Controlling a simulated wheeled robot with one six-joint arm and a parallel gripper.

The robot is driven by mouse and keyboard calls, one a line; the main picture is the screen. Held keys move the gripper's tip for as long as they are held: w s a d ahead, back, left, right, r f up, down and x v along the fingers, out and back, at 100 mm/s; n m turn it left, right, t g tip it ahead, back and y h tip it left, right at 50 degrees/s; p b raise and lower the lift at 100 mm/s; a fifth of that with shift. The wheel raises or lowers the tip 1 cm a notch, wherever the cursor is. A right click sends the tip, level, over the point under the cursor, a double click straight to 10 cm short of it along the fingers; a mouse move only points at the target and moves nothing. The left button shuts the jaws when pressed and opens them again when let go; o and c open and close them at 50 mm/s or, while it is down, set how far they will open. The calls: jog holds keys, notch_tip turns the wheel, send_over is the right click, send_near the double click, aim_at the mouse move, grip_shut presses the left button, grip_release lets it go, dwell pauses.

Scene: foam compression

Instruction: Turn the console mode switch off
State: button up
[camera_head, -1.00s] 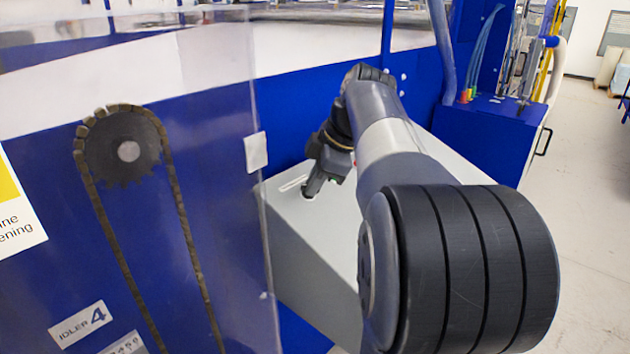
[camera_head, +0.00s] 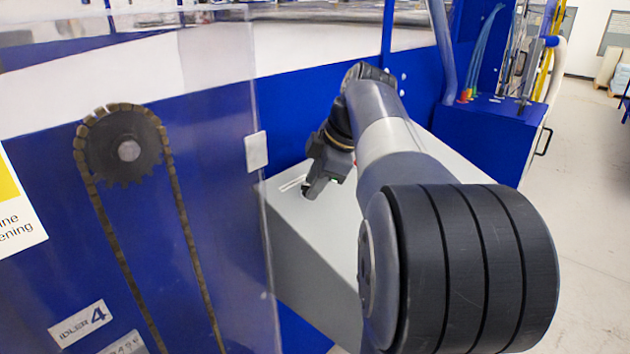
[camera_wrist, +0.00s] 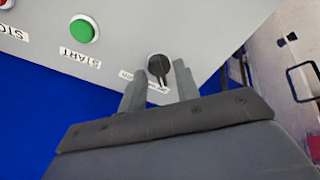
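The console mode switch (camera_wrist: 158,66) is a round black knob with a dark lever on the grey console face (camera_wrist: 220,25), in the wrist view. A small printed label, partly hidden by my gripper, lies beside it. My gripper (camera_wrist: 161,69) is open, with one finger to each side of the knob in the picture. I cannot tell whether either finger touches it. In the head view my gripper (camera_head: 312,188) is at the left part of the console top (camera_head: 330,225) and hides the switch.
A green START button (camera_wrist: 83,29) and a red STOP button (camera_wrist: 6,3), partly cut off, sit on the same console face. A clear guard panel (camera_head: 215,200) with a chain and sprocket (camera_head: 125,148) stands left of the console. Blue machine panels are behind.

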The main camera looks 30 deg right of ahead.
jog(key=v, duration=1)
jog(key=shift+d+r, duration=0.15)
jog(key=shift+r, duration=0.05)
jog(key=shift+f, duration=0.1)
jog(key=x, duration=1)
jog(key=shift+f, duration=0.15)
